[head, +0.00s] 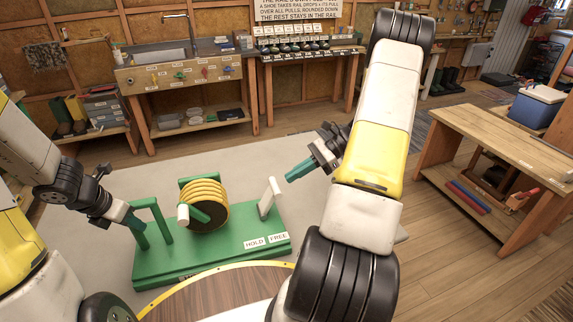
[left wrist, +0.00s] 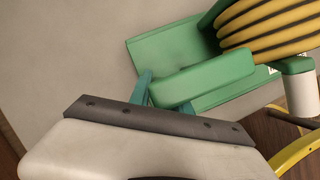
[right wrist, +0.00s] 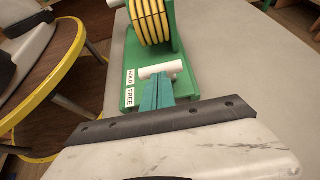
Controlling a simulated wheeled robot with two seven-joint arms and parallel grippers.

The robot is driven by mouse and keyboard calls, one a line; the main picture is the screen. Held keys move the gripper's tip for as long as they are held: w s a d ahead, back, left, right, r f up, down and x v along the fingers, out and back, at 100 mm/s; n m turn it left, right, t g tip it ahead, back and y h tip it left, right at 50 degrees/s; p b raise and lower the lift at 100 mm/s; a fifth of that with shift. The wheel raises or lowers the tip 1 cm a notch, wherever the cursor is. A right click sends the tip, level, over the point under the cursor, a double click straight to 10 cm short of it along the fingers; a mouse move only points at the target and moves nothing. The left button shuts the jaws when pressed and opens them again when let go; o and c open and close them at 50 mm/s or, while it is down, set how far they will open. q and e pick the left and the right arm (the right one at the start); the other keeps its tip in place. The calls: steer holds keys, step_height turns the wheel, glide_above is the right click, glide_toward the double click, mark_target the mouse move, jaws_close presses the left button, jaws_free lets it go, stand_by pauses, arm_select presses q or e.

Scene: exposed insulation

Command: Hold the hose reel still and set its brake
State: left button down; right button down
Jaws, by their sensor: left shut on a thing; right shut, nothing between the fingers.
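The hose reel (head: 205,207), wound with yellow hose, stands on a green base (head: 215,252) with a white crank grip in front. It shows in the left wrist view (left wrist: 265,28) and right wrist view (right wrist: 150,20). My left gripper (head: 135,222) is shut on the green bar (head: 150,204) at the base's left end; its teal fingers straddle the bar in the left wrist view (left wrist: 205,80). The white brake lever (head: 269,196) leans right, toward the FREE side of the HOLD and FREE labels (head: 266,241). My right gripper (head: 290,174) is shut and empty, above and right of the lever.
A round wooden table (head: 220,290) with a yellow rim is close in front.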

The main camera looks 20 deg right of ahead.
mark_target(269, 199)
arm_select(q)
steer(key=shift+s+d+f, duration=0.15)
steer(key=shift+s, duration=0.05)
arm_select(e)
steer(key=shift+x, duration=1.4)
steer(key=shift+a+r, duration=0.1)
